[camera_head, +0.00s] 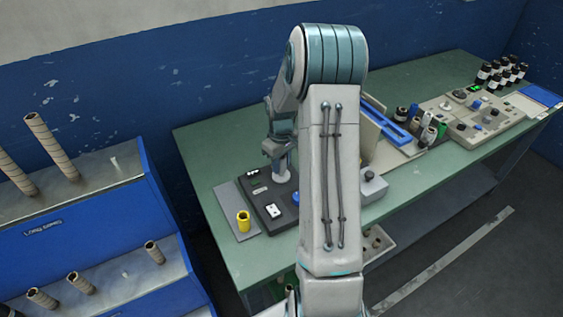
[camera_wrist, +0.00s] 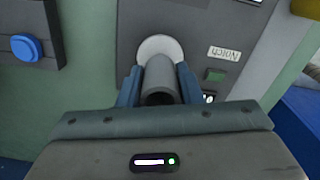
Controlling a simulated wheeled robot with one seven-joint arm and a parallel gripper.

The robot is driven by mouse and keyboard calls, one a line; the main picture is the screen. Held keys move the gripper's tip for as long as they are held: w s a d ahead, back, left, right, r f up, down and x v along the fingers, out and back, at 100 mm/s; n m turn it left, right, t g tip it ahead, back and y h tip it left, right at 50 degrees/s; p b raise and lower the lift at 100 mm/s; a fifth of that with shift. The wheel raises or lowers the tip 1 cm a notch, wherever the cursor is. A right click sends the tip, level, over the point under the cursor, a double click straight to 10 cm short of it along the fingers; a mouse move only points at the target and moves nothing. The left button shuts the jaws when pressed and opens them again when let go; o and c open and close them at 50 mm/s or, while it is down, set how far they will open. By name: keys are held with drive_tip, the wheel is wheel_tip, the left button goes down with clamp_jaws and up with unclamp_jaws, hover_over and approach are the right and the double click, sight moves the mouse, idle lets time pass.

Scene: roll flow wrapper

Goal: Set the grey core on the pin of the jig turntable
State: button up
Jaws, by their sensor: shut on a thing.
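The grey core (camera_wrist: 160,80) is a short hollow tube. My gripper (camera_wrist: 158,84) is shut on it, with one blue finger on each side and the core's open end toward the wrist camera. Behind the core's far end is the pale round turntable (camera_wrist: 151,44) of the dark jig (camera_wrist: 137,18). The pin is hidden, and I cannot tell whether the core touches the turntable. In the head view my gripper (camera_head: 281,158) is over the jig (camera_head: 272,214), just above the turntable (camera_head: 283,177); the core is not clearly visible there.
A yellow core (camera_head: 243,221) stands on a grey plate left of the jig. A blue button (camera_wrist: 27,47) is beside the jig. Bottles, cores and control panels (camera_head: 480,118) fill the bench's right part. A blue rack (camera_head: 90,235) with cardboard tubes stands left.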

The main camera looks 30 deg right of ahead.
drive_tip(key=shift+f, duration=0.25)
drive_tip(key=shift+f+b, duration=0.8)
drive_tip(key=shift+f, duration=0.1)
idle(0.3)
drive_tip(key=o, duration=1.5)
drive_tip(key=shift+r+p, duration=2.45)
drive_tip(key=shift+r, duration=1.55)
